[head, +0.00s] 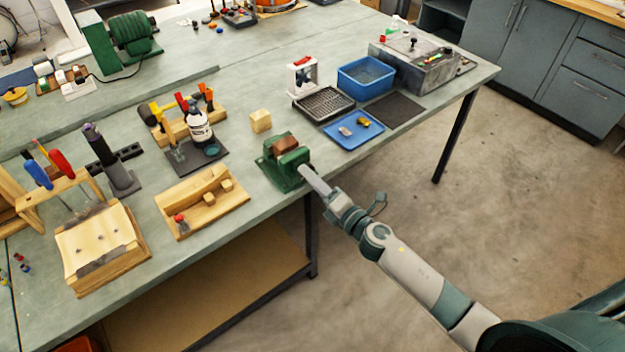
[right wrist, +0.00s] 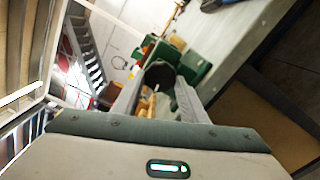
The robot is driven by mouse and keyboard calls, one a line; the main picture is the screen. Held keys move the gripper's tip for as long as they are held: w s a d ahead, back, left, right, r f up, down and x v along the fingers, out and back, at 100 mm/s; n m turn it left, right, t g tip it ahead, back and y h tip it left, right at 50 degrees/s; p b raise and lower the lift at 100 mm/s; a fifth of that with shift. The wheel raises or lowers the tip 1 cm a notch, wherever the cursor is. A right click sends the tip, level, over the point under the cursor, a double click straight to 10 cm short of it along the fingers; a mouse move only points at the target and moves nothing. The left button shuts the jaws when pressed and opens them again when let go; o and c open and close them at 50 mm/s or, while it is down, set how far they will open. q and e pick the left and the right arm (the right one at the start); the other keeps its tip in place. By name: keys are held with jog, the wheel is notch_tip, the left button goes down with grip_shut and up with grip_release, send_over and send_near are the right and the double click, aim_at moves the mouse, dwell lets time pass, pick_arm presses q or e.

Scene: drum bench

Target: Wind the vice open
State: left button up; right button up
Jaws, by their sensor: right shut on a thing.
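The green vice (head: 283,172) stands at the front edge of the bench, with a brown block (head: 284,143) at its jaws. I cannot tell how wide the jaws are apart. My right gripper (head: 304,171) reaches the front of the vice from the lower right. In the right wrist view its fingers are on either side of a dark round part, the vice handle (right wrist: 160,74), and shut on it. Green vice body (right wrist: 195,68) shows just beyond. In the head view the handle is hidden by the gripper. My left gripper is out of view.
A wooden block (head: 260,121) stands behind the vice. A wooden tray with small blocks (head: 203,201) lies to the left. A blue tray (head: 353,130) with small parts and a blue bin (head: 366,74) are to the right. Open floor lies in front of the bench.

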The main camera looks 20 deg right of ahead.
jog(key=n, duration=0.5)
jog(key=shift+w+n, duration=0.1)
jog(key=shift+n, duration=0.3)
jog(key=shift+r, duration=0.1)
jog(key=o, duration=1)
jog(key=shift+o, duration=0.2)
jog(key=shift+w+a+f, duration=0.1)
jog(key=shift+f, duration=0.1)
